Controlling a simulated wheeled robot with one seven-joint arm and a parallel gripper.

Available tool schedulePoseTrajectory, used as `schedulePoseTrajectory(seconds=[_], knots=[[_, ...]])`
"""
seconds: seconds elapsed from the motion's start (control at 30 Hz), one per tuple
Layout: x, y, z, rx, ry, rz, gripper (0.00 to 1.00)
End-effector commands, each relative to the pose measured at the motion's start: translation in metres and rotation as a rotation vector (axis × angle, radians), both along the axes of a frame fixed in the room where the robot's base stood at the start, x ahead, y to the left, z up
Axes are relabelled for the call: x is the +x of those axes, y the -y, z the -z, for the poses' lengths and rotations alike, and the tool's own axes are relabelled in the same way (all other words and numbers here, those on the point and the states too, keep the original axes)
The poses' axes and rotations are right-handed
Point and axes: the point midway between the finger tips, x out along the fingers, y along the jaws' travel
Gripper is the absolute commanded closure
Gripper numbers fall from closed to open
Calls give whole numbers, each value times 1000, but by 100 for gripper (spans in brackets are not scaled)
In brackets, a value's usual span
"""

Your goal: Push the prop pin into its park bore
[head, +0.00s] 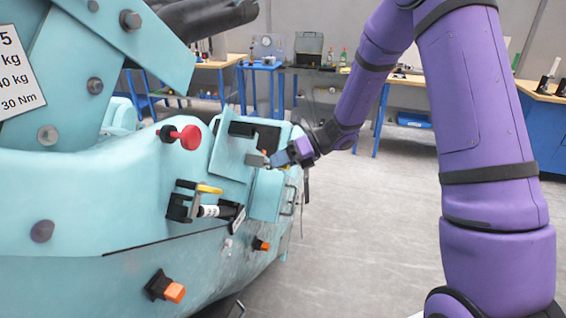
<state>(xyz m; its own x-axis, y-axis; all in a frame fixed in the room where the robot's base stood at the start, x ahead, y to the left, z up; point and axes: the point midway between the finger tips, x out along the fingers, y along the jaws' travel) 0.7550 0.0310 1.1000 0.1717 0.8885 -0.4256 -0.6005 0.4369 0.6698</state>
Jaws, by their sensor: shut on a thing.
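My gripper (267,160) is at the end of the purple arm, to the right of the teal coaster body (120,205), close to its raised teal panel (232,155). It is shut on a small grey piece (256,160), which appears to be the prop pin. The fingers hide part of it, and it is too small to see its full shape. A bit of red shows just beside the fingers. I cannot tell whether the pin touches the panel or stands in front of it. I cannot make out the park bore.
A red knob (188,137) sticks out left of the panel. A yellow lever (209,189) and a black-and-white cylinder (210,211) sit below it. Orange knobs (174,292) (262,245) project lower down. Workbenches stand far behind; the grey floor (370,220) is clear.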

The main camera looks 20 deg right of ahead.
Motion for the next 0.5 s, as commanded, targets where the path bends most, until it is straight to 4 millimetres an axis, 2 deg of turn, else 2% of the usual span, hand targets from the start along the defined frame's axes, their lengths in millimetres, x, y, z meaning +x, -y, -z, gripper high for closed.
schedulePoseTrajectory(seconds=[0.5], knots=[[6,-9,0,1,-1,0,93]])
